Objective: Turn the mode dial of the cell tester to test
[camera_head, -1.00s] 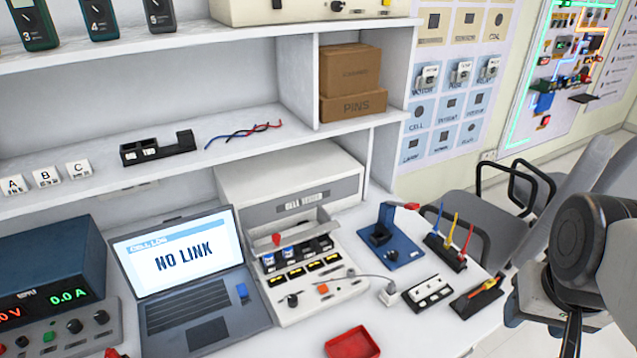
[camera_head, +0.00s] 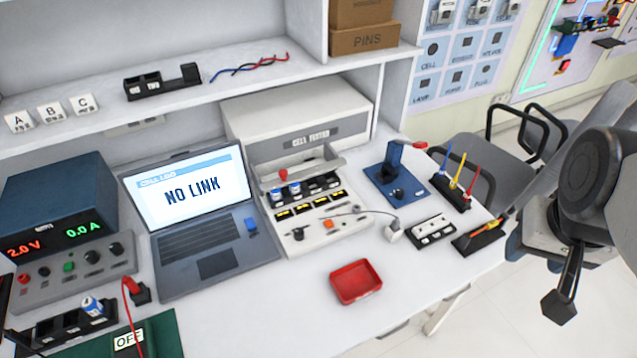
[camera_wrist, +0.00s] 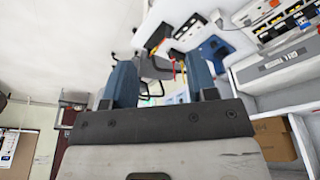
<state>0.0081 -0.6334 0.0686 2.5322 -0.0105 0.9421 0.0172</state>
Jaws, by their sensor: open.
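The cell tester (camera_head: 322,135) stands at the back of the white bench, with a beige casing and a sloped front panel. A small black knob (camera_head: 298,234), apparently the mode dial, sits at the front left of its panel; its setting is too small to read. The tester also shows at the upper right of the wrist view (camera_wrist: 283,62). My gripper (camera_wrist: 161,80) has its two blue fingers spread apart with nothing between them. My arm is at the right of the head view, beyond the bench's right end, well away from the dial.
A laptop (camera_head: 205,262) reading NO LINK stands left of the tester. A red tray (camera_head: 356,283) lies in front. A blue fixture (camera_head: 398,185), a white strip (camera_head: 430,230) and a tool holder (camera_head: 478,240) stand to the right. The front bench area around the tray is clear.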

